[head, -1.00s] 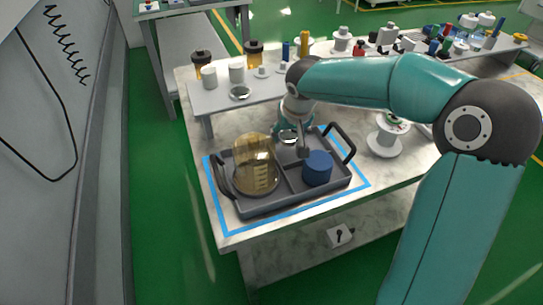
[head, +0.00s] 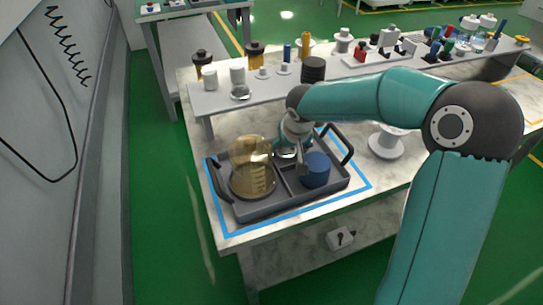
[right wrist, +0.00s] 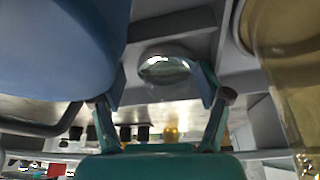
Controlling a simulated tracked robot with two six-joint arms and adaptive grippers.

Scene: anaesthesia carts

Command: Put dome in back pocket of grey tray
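The dome (head: 287,153) is small, clear and shiny. In the head view it is at the back middle of the grey tray (head: 262,210), behind the divider between the amber jar (head: 252,170) and the blue cylinder (head: 316,170). My right gripper (head: 291,150) reaches down over the back of the tray. My left gripper is out of view.
The tray stands inside a blue outline (head: 227,232) on the marble table, with black handles at both ends. A white spool (head: 386,145) stands to the right.

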